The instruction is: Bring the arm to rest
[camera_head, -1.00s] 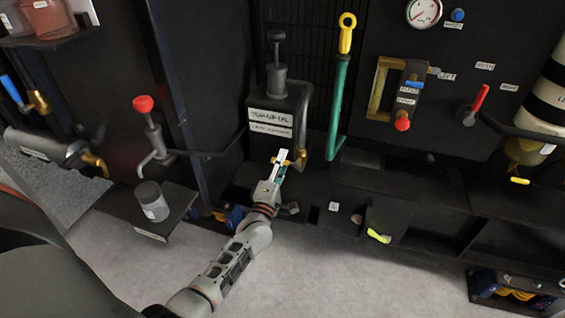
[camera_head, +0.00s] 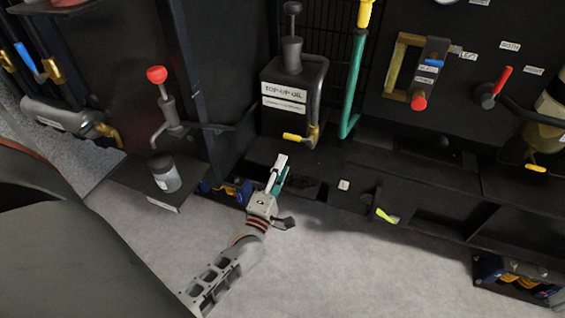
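My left arm comes up from the bottom of the head view. Its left gripper (camera_head: 279,175) is in front of the dark lower shelf, below the black top-up oil can (camera_head: 285,122). The gripper is apart from the can and its yellow-handled spout (camera_head: 300,137). Its fingers are small and seen from behind, with a white pad and a teal part, so I cannot tell whether they are open or shut. No held object shows. My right gripper is not in view.
A grey jar (camera_head: 165,174) stands on a small shelf (camera_head: 140,183) at the left, near a red-knobbed pump (camera_head: 163,100). A red lever (camera_head: 496,85) is on the panel. Pale floor (camera_head: 330,265) is clear in front.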

